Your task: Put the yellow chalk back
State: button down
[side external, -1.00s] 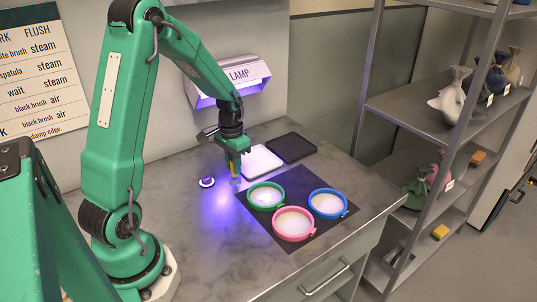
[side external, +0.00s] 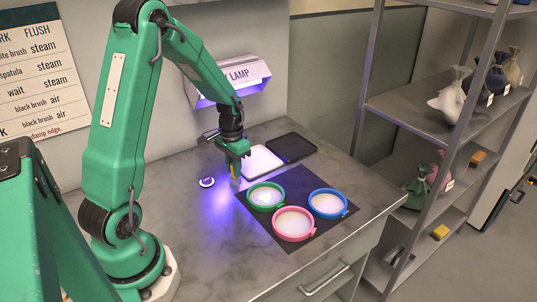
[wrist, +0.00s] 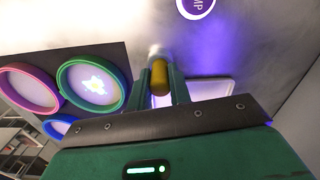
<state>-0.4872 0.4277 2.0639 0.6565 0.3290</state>
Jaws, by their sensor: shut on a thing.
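My gripper (side external: 235,178) is low over the grey worktop, left of the green-rimmed dish and in front of the white tray. In the wrist view its two green fingers (wrist: 160,85) are shut on the yellow chalk (wrist: 160,77), one on each side. The chalk points away from the palm, with a pale patch by its far end. In the side view the chalk is mostly hidden by the fingers. I cannot tell whether its tip touches the worktop.
Green (side external: 266,186), pink (side external: 293,238) and blue (side external: 328,215) rimmed dishes stand on a dark mat (side external: 262,232). A white tray (side external: 262,160) and black tray (side external: 291,147) lie behind. A lamp (side external: 240,78) hangs above a round button (side external: 206,182).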

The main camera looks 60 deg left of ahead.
jog(key=shift+f, duration=0.25)
dwell(0.3)
jog(key=c, duration=0.9)
grip_release()
jog(key=shift+r, duration=0.2)
jog(key=shift+r, duration=3.5)
jog(key=shift+r, duration=0.15)
